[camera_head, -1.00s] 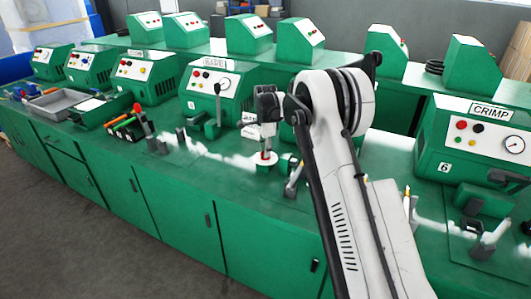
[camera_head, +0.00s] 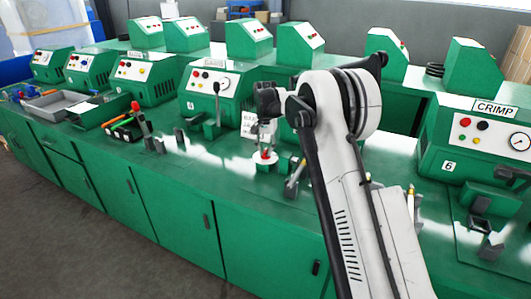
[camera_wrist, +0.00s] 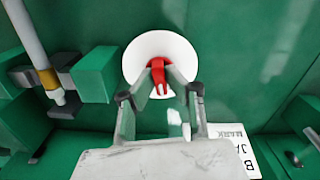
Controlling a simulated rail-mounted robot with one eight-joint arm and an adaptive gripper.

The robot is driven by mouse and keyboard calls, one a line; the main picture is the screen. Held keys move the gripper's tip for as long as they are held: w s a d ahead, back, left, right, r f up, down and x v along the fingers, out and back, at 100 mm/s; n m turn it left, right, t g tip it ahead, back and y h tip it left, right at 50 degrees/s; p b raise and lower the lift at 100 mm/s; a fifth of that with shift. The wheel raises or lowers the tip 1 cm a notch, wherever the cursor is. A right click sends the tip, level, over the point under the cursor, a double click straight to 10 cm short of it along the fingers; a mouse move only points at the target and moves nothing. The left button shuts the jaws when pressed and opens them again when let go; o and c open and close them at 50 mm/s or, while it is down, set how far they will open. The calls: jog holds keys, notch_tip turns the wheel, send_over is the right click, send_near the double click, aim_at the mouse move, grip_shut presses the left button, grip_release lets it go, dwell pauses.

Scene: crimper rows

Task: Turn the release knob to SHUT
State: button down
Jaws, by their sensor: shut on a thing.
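The release knob is a red handle (camera_wrist: 157,68) standing on a round white disc (camera_wrist: 140,50), near the top middle of the wrist view. In the head view my gripper (camera_head: 264,147) points down onto the knob from above. No SHUT marking can be read on the disc.
A white label plate (camera_wrist: 237,146) lies right of my gripper in the wrist view. A green block with a pale, yellow-banded lever (camera_wrist: 32,50) stands close on the left. Green machines, including a CRIMP one (camera_head: 478,140), line the bench. Trays (camera_head: 58,103) lie far left.

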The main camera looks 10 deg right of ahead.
aim_at(266, 150)
jog(key=n+b, duration=0.1)
jog(key=n, duration=0.5)
jog(key=shift+n, duration=0.3)
dwell(0.4)
jog(key=c, duration=1.8)
grip_release()
jog(key=shift+o, duration=0.2)
notch_tip(266, 150, up, 12)
jog(key=shift+s+r, duration=0.1)
